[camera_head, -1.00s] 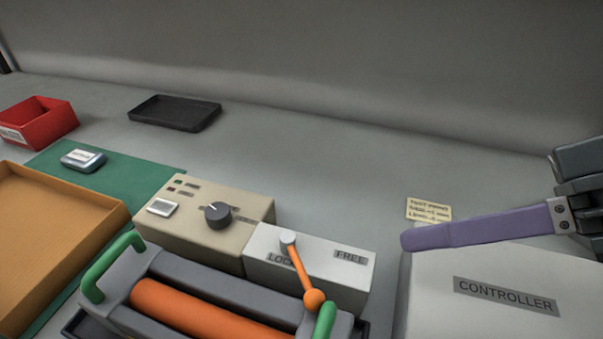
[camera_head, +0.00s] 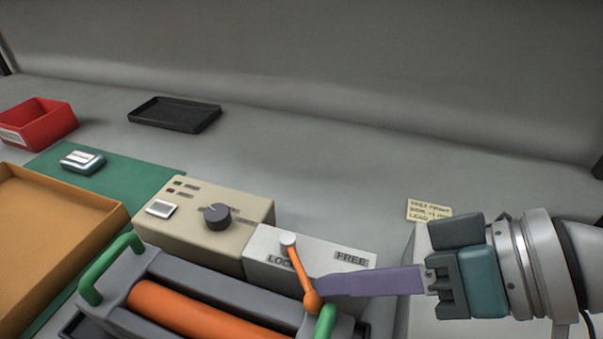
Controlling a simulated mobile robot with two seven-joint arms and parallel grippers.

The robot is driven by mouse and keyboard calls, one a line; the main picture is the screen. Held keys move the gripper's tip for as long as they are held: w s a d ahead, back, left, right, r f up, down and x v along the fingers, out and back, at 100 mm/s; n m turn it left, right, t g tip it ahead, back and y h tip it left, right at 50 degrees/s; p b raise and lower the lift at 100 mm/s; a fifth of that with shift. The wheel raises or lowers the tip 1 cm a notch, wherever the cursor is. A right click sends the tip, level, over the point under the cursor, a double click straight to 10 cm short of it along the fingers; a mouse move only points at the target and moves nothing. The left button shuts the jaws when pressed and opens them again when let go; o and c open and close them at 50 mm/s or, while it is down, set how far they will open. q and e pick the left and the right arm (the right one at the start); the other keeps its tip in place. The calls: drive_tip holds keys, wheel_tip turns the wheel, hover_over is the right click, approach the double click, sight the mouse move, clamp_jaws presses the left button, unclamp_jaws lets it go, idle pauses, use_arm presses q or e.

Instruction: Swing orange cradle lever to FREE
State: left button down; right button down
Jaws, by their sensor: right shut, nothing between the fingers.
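The orange cradle lever (camera_head: 301,273) runs from a pale pivot (camera_head: 288,240) on a white block (camera_head: 325,262) down to an orange ball knob. It crosses the right end of the LOCK label (camera_head: 277,260); the FREE label (camera_head: 350,257) is to its right. My right gripper (camera_head: 324,285) comes in from the right, its long purple fingers shut and empty. Their tip is right beside the lever, just above the knob; I cannot tell whether it touches. My left gripper is out of view.
The cradle with an orange roller (camera_head: 200,315) and green handles (camera_head: 108,268) is in front. A beige box with a dark knob (camera_head: 217,217) stands left of the lever block. The white controller box is partly behind my right arm.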

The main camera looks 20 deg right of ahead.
drive_tip(key=shift+s+a+r+p, duration=0.2)
drive_tip(key=shift+a+p, duration=0.2)
drive_tip(key=shift+p, duration=0.15)
drive_tip(key=shift+a+f, duration=0.1)
drive_tip(key=shift+a, duration=0.05)
drive_tip(key=shift+f, duration=0.1)
drive_tip(key=shift+w+d+b, duration=0.35)
drive_tip(key=shift+d+b, duration=0.2)
drive_tip(key=shift+d, duration=0.25)
